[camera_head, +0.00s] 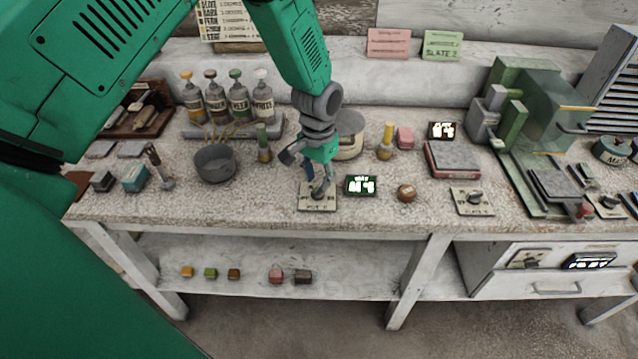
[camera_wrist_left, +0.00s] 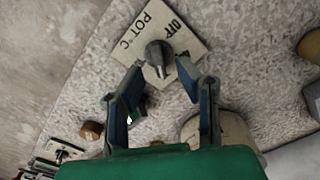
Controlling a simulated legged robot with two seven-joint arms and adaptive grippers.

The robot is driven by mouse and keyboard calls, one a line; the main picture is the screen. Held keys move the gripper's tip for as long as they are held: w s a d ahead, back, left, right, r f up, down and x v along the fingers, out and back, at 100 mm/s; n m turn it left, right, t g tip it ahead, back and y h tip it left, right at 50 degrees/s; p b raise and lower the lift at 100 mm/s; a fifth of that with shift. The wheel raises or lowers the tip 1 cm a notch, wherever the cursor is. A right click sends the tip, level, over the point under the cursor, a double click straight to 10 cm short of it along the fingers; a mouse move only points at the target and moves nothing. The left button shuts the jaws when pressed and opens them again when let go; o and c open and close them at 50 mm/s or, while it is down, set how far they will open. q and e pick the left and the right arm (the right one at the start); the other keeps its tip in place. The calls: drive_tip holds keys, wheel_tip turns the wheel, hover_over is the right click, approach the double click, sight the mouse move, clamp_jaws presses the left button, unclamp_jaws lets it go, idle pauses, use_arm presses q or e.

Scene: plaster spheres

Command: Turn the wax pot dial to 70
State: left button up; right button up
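The wax pot dial is a grey knob (camera_wrist_left: 160,54) on a pale plate (camera_wrist_left: 187,30) lettered "POT °C" and "OFF" in the left wrist view. In the head view the plate (camera_head: 317,204) lies near the table's front edge. My left gripper (camera_head: 319,188) points down over it and hides most of the knob. In the wrist view my left gripper (camera_wrist_left: 160,66) is open, one finger on each side of the knob; I cannot tell whether they touch it. A small display (camera_head: 360,186) with lit digits stands right of the plate; its number is unclear. My right gripper is not in view.
A round pale pot (camera_head: 350,153) stands behind the gripper. A grey bowl (camera_head: 214,163) is to the left. A round brown object (camera_head: 407,193) and another dial plate (camera_head: 472,202) are to the right. Bottles (camera_head: 239,102) stand at the back left.

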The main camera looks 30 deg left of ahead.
sight(319, 186)
use_arm(q)
wheel_tip(319, 186, up, 9)
drive_tip(key=shift+w, duration=0.15)
drive_tip(key=shift+r, duration=0.1)
idle(0.5)
